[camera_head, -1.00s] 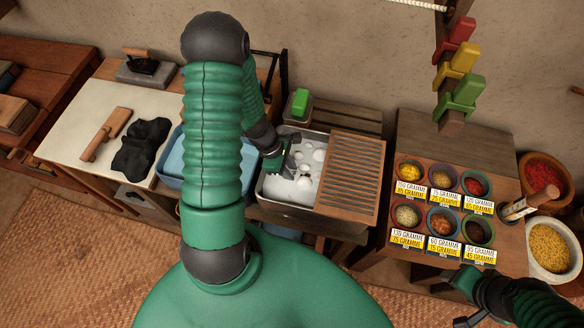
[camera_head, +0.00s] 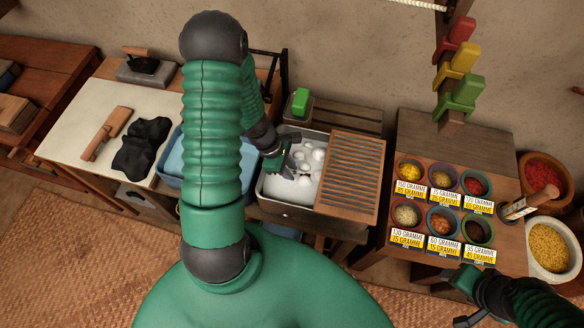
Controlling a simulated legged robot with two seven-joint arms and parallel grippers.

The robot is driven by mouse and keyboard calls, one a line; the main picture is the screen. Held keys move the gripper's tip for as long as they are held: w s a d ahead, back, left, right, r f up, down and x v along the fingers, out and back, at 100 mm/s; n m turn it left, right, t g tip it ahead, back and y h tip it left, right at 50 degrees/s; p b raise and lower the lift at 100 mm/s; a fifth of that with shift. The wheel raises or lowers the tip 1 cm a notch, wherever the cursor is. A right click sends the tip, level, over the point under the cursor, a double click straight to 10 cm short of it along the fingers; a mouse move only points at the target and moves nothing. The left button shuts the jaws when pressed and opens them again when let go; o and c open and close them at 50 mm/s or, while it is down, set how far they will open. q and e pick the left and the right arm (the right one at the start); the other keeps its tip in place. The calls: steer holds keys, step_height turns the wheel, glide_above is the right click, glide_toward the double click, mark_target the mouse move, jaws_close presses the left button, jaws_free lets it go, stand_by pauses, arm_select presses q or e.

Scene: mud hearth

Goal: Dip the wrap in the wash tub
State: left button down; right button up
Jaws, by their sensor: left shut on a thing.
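The wash tub (camera_head: 288,213) is a grey metal basin of white suds and bubbles near the middle. My left gripper (camera_head: 288,172) reaches down into its left part, its tips at the suds. It is shut on the wrap, of which almost nothing can be made out between the dark jaws and the foam.
A slatted wooden board (camera_head: 352,178) covers the tub's right side. A blue basin (camera_head: 172,165) is left of it, partly behind my arm. A green block (camera_head: 300,101) is on the shelf behind. A black folded thing (camera_head: 141,147) lies on the pale table. Spice bowls (camera_head: 441,220) stand at right.

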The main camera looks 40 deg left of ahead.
arm_select(q)
steer(key=shift+w+a+f, duration=0.3)
steer(key=shift+w, duration=0.25)
steer(key=shift+w+a+f, duration=0.3)
steer(key=shift+w, duration=0.25)
steer(key=shift+s+d+r, duration=0.3)
steer(key=shift+s, duration=0.25)
steer(key=shift+s+d+r, duration=0.3)
steer(key=shift+s, duration=0.25)
steer(key=shift+w+a+f, duration=0.1)
steer(key=shift+w, duration=0.15)
steer(key=shift+w+a+f+p, duration=0.15)
steer(key=shift+w+a+f, duration=0.15)
steer(key=shift+w, duration=0.15)
steer(key=shift+w+a+f+p, duration=0.15)
steer(key=shift+w+a+f, duration=0.1)
steer(key=shift+w, duration=0.15)
steer(key=shift+r, duration=0.1)
step_height(320, 180, up, 19)
steer(key=p, duration=1.6)
steer(key=shift+p, duration=0.35)
